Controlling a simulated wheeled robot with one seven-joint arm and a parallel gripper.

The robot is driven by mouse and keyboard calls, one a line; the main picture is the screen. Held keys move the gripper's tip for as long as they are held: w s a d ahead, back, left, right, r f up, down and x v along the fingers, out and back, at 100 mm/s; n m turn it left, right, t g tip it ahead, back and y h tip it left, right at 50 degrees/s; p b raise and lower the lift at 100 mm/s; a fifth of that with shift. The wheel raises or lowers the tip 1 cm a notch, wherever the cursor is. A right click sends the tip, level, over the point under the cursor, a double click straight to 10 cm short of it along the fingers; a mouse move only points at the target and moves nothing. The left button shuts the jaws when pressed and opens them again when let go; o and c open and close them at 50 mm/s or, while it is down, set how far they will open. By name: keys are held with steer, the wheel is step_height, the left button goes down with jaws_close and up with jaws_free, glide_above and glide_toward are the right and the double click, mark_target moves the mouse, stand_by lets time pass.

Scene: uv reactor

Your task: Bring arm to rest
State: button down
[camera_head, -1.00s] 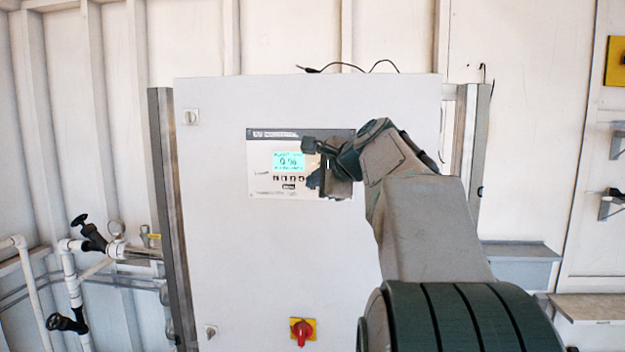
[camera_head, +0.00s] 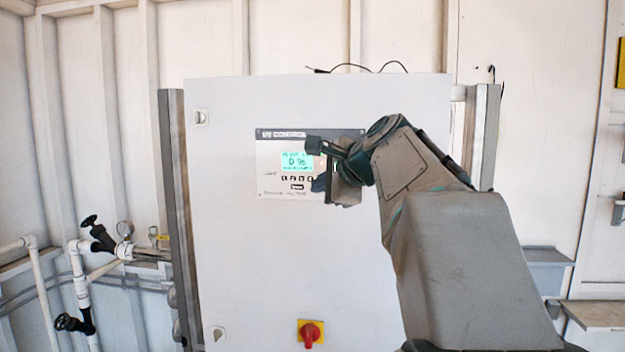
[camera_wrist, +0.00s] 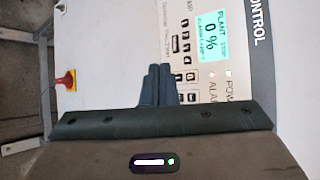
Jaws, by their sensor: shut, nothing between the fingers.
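My gripper (camera_wrist: 158,86) is shut with nothing between its fingers, and its two dark fingers lie side by side in the wrist view. In the head view my gripper (camera_head: 320,186) is in front of the control panel (camera_head: 268,183) on the white cabinet (camera_head: 250,260). It hides the panel's right part. The panel's lit green screen (camera_head: 297,161) and the buttons below it show to the left of my gripper. The screen also shows in the wrist view (camera_wrist: 212,36), with "0 %" on it. I cannot tell whether the fingertips touch the panel.
A red rotary switch on a yellow plate (camera_head: 311,333) is low on the cabinet. White pipes with black valves (camera_head: 100,235) are at the left. Grey shelves (camera_head: 548,258) are at the right. A black cable (camera_head: 360,67) lies on the cabinet top.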

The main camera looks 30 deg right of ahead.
stand_by(0.4)
steer(key=s+a+f+n+g, duration=0.2)
steer(key=s+a+f+n, duration=0.25)
steer(key=f, duration=0.35)
steer(key=s+a+f+n+g, duration=0.3)
steer(key=s+a+f+n, duration=0.15)
steer(key=f, duration=0.45)
steer(key=s+a+f+n+g, duration=0.2)
steer(key=s+a+f+n, duration=0.25)
steer(key=f, duration=0.35)
steer(key=s+a+f+n+g+h, duration=0.1)
steer(key=s+a+f+n+g, duration=0.1)
steer(key=s+f+n, duration=0.5)
step_height(320, 180, down, 4)
steer(key=s+g, duration=0.1)
steer(key=s, duration=0.1)
steer(key=shift+s+r, duration=0.25)
steer(key=shift+s, duration=0.15)
